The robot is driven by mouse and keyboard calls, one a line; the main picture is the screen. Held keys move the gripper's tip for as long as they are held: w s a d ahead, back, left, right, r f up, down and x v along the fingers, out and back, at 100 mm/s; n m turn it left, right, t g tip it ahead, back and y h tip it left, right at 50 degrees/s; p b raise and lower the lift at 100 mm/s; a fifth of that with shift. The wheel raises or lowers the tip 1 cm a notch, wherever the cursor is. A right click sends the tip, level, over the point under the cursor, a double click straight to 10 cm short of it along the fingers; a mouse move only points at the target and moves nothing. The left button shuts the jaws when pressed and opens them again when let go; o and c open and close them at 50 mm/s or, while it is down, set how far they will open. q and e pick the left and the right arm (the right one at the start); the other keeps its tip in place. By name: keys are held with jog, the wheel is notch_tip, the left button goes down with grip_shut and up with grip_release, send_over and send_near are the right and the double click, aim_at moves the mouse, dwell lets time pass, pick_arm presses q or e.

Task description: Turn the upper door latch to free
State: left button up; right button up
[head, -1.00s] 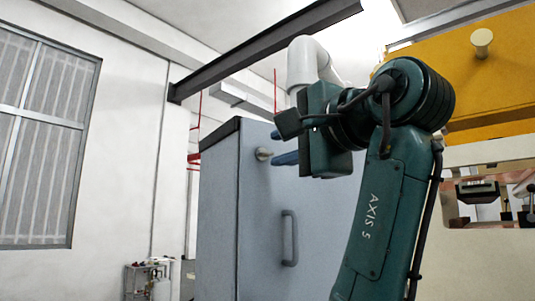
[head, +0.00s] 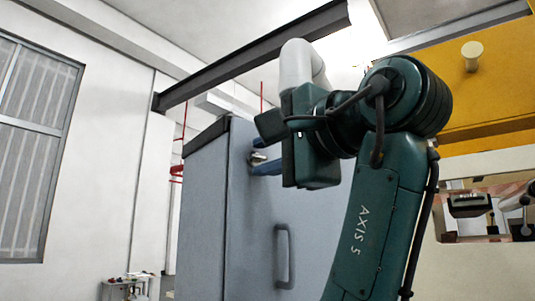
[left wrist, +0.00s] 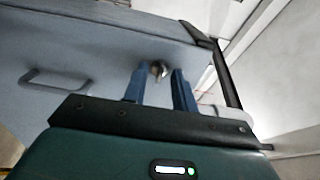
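The upper door latch (head: 258,157) is a small metal knob high on the front of a blue-grey cabinet door (head: 255,220). My left gripper (head: 256,165) is at the latch, its blue fingers reaching the door there. In the left wrist view the latch (left wrist: 158,69) shows between the two spread fingertips of the open gripper (left wrist: 158,76), with gaps visible on both sides. I cannot tell whether a finger touches it. My left wrist hides part of the door to the right. My right gripper is not in view.
A vertical door handle (head: 284,255) is below the latch; it also shows in the left wrist view (left wrist: 55,78). A dark steel beam (head: 250,58) runs overhead. A yellow machine (head: 490,85) stands at the right. A small table (head: 130,288) is at the lower left.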

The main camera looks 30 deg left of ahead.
pick_arm(q)
jog(key=shift+c, duration=0.4)
grip_shut()
jog(key=n+b, duration=0.1)
jog(key=n, duration=0.6)
jog(key=shift+n, duration=0.3)
jog(key=n, duration=1)
jog(key=shift+n, duration=0.3)
